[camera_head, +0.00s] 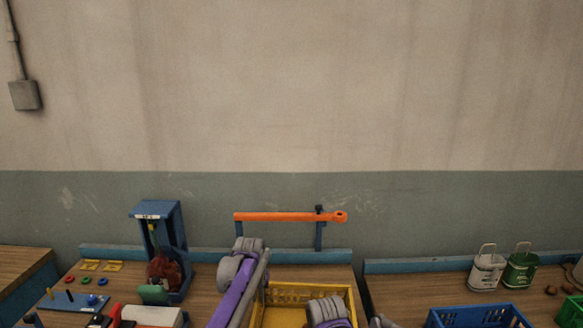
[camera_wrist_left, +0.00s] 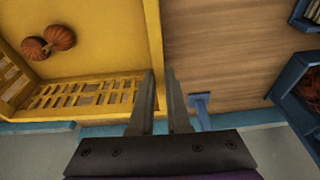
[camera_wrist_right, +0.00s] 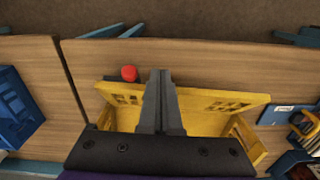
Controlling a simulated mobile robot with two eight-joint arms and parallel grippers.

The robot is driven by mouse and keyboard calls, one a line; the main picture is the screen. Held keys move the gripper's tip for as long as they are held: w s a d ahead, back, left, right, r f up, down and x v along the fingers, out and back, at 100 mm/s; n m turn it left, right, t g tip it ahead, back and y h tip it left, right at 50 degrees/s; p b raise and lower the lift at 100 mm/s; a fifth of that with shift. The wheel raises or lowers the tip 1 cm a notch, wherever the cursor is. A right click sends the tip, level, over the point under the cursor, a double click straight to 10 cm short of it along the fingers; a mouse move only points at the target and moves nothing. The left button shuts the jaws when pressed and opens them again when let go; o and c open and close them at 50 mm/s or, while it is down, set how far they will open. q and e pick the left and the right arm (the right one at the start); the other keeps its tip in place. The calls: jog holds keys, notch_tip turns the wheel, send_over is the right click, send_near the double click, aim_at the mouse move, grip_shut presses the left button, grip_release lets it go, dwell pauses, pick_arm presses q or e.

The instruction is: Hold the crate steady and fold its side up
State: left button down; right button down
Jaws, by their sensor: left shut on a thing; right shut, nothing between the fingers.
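The yellow crate (camera_head: 285,293) stands on the wooden bench, partly hidden behind my arms in the head view. In the left wrist view, my left gripper (camera_wrist_left: 159,75) is shut on the crate's wall (camera_wrist_left: 152,30) near a corner. Two orange-brown round things (camera_wrist_left: 48,42) lie inside the crate. In the right wrist view, my right gripper (camera_wrist_right: 160,75) is shut and empty, in front of the crate's slotted side panel (camera_wrist_right: 190,98). That panel looks slanted; its exact angle and any contact with my fingers I cannot tell.
A red round thing (camera_wrist_right: 129,73) sits by the panel. An orange bar (camera_head: 285,216) on a blue stand is behind the crate. A blue rack (camera_head: 170,255) and small parts stand left. A blue crate (camera_head: 480,316) and two cans (camera_head: 486,270) are on the right bench.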

jog(key=shift+f, duration=1.5)
jog(key=shift+w, duration=0.1)
jog(key=shift+w+r, duration=0.4)
jog(key=shift+w, duration=0.25)
jog(key=shift+w+r, duration=0.4)
jog(key=shift+w, duration=0.25)
jog(key=shift+d, duration=0.1)
jog(key=shift+w+d+r, duration=0.2)
jog(key=shift+w+r, duration=0.25)
jog(key=shift+w, duration=0.35)
jog(key=shift+w+d+r, duration=0.1)
jog(key=shift+w+r, duration=0.2)
jog(key=shift+w, duration=0.2)
jog(key=shift+w+d+r, duration=0.1)
jog(key=shift+w+r, duration=0.15)
jog(key=shift+w, duration=0.2)
